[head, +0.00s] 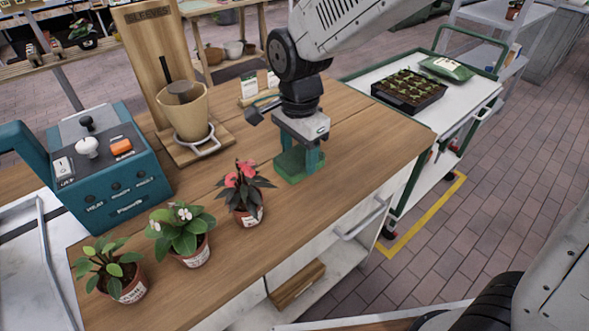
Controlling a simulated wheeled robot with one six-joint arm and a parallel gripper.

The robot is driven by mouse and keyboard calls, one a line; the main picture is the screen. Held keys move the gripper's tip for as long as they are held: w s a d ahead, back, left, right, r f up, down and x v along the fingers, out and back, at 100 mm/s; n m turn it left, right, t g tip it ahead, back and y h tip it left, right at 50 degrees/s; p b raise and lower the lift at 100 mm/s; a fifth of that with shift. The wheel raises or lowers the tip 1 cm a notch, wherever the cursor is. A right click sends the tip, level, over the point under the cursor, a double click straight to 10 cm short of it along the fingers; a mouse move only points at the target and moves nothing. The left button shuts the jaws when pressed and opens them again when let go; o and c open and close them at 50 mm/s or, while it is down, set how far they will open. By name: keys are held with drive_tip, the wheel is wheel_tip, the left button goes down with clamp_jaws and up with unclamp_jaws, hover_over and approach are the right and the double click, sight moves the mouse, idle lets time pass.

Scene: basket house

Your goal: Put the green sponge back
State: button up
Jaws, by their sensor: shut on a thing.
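The green sponge (289,174) is at the right half of the wooden table (372,142), low under my gripper. My gripper (298,160) points straight down and is shut on the sponge. The fingers hide part of the sponge. The sponge is at or just above the tabletop; I cannot tell whether it touches.
Three potted plants stand along the table's front: one with red flowers (246,190), one with pale flowers (182,230) and a leafy one (112,266). A tan cone-shaped pot (184,112) on a wooden stand and a teal control box (112,178) are left. The tabletop right of the sponge is clear.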

sight(298, 157)
drive_tip(key=shift+s+a+f, duration=0.1)
drive_tip(key=shift+a+f, duration=0.05)
drive_tip(key=shift+f, duration=2.25)
drive_tip(key=shift+f, duration=0.1)
drive_tip(key=o, duration=0.9)
drive_tip(key=shift+o, duration=0.2)
wheel_tip(298, 157, up, 12)
drive_tip(key=shift+r, duration=0.1)
drive_tip(key=s+d+r+n, duration=0.2)
drive_tip(key=s+d+n, duration=0.15)
drive_tip(key=d, duration=0.35)
drive_tip(key=s+d+r+n, duration=0.2)
drive_tip(key=s+d+r, duration=0.1)
drive_tip(key=s+d, duration=0.25)
drive_tip(key=s+d+f+n+t, duration=0.1)
drive_tip(key=s+d+n, duration=0.4)
drive_tip(key=s+d, duration=0.3)
drive_tip(key=shift+s+d+f+n, duration=0.35)
drive_tip(key=shift+s+d, duration=0.05)
drive_tip(key=shift+s, duration=0.75)
